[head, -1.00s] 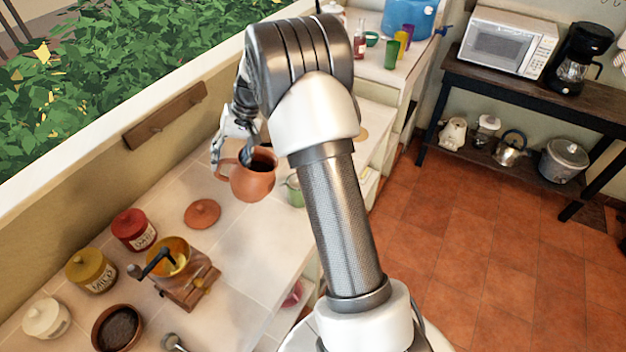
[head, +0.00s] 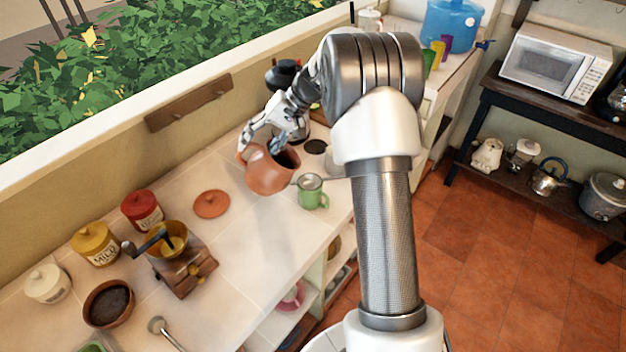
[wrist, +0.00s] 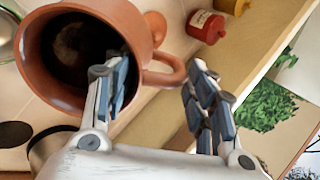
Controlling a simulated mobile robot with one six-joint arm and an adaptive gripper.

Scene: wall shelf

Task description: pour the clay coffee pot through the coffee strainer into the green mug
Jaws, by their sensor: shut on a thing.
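The clay coffee pot (head: 266,177) is off the counter, left of the green mug (head: 313,200), and leans with its mouth toward the right. Dark liquid shows inside it in the wrist view (wrist: 34,62). My gripper (head: 262,146) is shut on the pot at its handle side; in the wrist view my gripper (wrist: 160,68) has one finger at the mouth and one beyond the handle. I see no stream from the pot.
The clay lid (head: 211,204), a red jar (head: 142,211), a yellow jar (head: 96,244) and a coffee grinder (head: 182,263) stand to the left. A dark pot (head: 288,75) stands behind my gripper. The counter in front of the mug is clear.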

